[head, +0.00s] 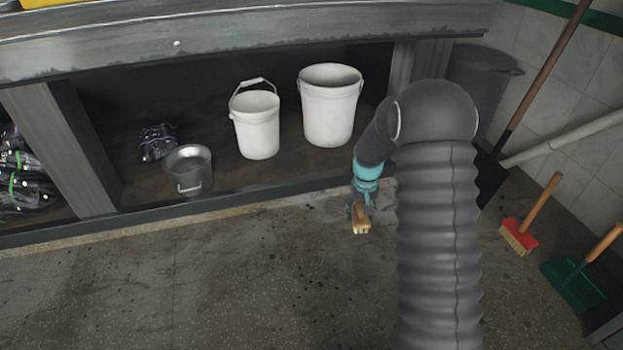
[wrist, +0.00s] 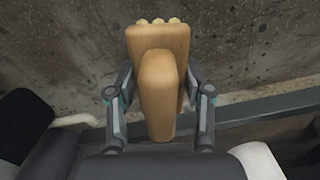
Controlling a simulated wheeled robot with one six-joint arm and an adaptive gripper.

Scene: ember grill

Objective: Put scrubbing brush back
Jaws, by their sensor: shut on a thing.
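The scrubbing brush (head: 361,217) is a tan wooden block with pale bristle tufts. In the head view it hangs below my gripper (head: 359,205), above the floor in front of the low shelf's edge. In the wrist view the brush (wrist: 157,85) fills the middle, with its raised grip toward the camera and bristle tufts at the far end. My gripper (wrist: 158,100) is shut on the brush, one finger on each side. The bristle face is mostly hidden.
A metal pail (head: 188,170) and two white buckets (head: 256,125) (head: 331,105) stand on the low shelf (head: 225,172). A red broom (head: 519,236) and a green dustpan (head: 573,285) are at the right. The floor (head: 200,290) at front left is clear.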

